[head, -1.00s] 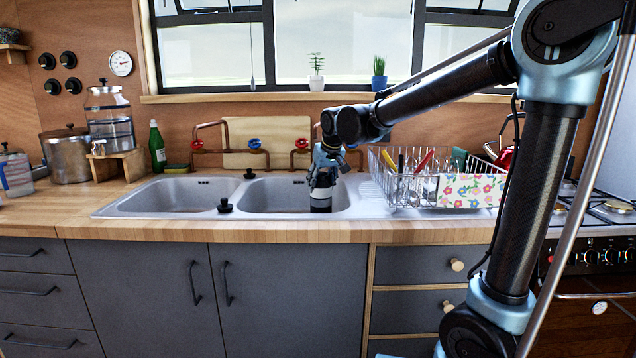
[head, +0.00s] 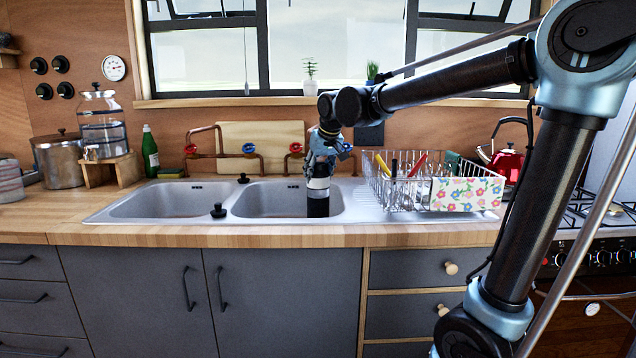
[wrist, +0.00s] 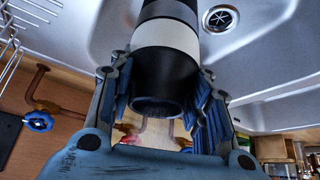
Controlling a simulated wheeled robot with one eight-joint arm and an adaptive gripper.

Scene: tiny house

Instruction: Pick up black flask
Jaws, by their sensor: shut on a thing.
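The black flask (head: 318,197) is a dark cylinder with a pale band. It hangs below my gripper (head: 322,156) in front of the right sink basin in the head view, close to the basin's right side. In the wrist view the flask (wrist: 166,65) stands between the two blue-padded fingers of my gripper (wrist: 163,108), which are shut on it from both sides. Its far end reaches out of the top of the wrist view. I cannot tell whether its lower end touches the sink.
A double sink (head: 165,200) is set in the wooden worktop (head: 300,236). A wire dish rack (head: 400,197) stands just right of the flask. Taps (head: 249,148) and a cutting board (head: 262,133) are behind. A red kettle (head: 505,163) sits on the stove at right.

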